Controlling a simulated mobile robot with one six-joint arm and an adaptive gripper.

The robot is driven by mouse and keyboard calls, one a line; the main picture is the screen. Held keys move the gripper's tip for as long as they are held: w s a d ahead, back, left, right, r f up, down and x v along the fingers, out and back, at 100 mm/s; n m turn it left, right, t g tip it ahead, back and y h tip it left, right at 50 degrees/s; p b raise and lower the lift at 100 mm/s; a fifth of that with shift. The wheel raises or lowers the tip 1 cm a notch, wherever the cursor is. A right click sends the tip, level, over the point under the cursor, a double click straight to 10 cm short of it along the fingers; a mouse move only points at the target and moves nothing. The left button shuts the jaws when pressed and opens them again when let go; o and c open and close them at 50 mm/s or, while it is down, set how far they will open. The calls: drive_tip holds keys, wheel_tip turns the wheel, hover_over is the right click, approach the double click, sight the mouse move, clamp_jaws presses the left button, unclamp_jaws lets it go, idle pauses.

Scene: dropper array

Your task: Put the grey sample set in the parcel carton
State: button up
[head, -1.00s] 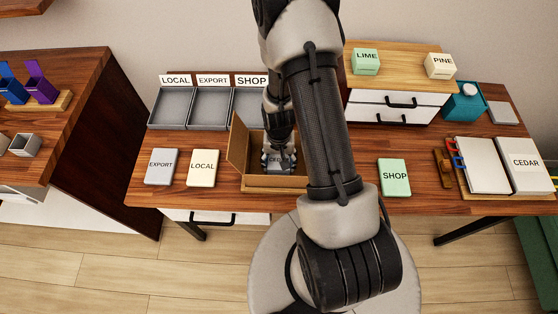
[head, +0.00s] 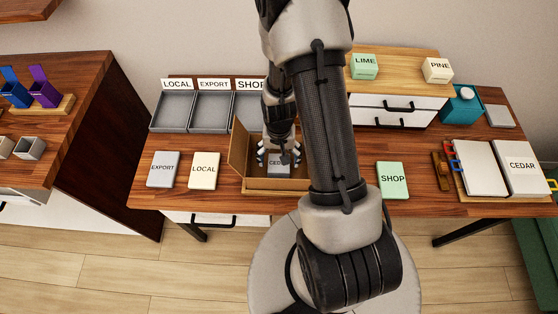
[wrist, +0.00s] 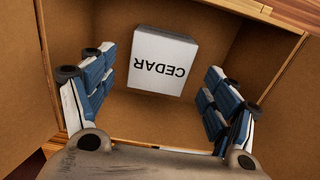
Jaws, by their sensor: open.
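A grey box labelled CEDAR (wrist: 162,62) lies inside the open brown carton (wrist: 130,125), label facing up. In the head view the same box (head: 279,163) shows in the carton (head: 240,150), partly hidden by my gripper. My gripper (head: 277,156) is open above the box. In the wrist view the fingers of my gripper (wrist: 158,95) stand apart on either side, with gaps between them and the box. The right part of the carton is hidden behind my arm in the head view.
Flat EXPORT (head: 163,169), LOCAL (head: 204,171) and SHOP (head: 392,180) packs lie beside the carton. Labelled grey trays (head: 212,110) stand behind it. A white CEDAR sheet (head: 522,166) lies at the right. LIME (head: 364,66) and PINE (head: 438,70) boxes sit on the drawer unit.

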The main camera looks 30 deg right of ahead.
wheel_tip(320, 180, up, 7)
drive_tip(key=p, duration=0.2)
wheel_tip(320, 180, up, 11)
drive_tip(key=n+t, duration=0.1)
drive_tip(key=n, duration=0.1)
hover_over(279, 163)
drive_tip(key=a, duration=0.3)
wheel_tip(279, 163, up, 8)
drive_tip(key=s+a+n+t, duration=0.1)
drive_tip(key=a, duration=0.1)
drive_tip(key=s+a+r+n+t, duration=0.1)
drive_tip(key=s+a+r+n, duration=0.1)
drive_tip(key=s+r, duration=0.4)
drive_tip(key=s+a+r+n+t, duration=0.1)
drive_tip(key=s+a+r, duration=0.2)
drive_tip(key=s+r, duration=0.3)
drive_tip(key=shift+s+a+n+t, duration=0.3)
drive_tip(key=shift+a+n, duration=0.05)
drive_tip(key=shift+n, duration=0.05)
drive_tip(key=shift+f+b, duration=0.2)
drive_tip(key=shift+b, duration=0.15)
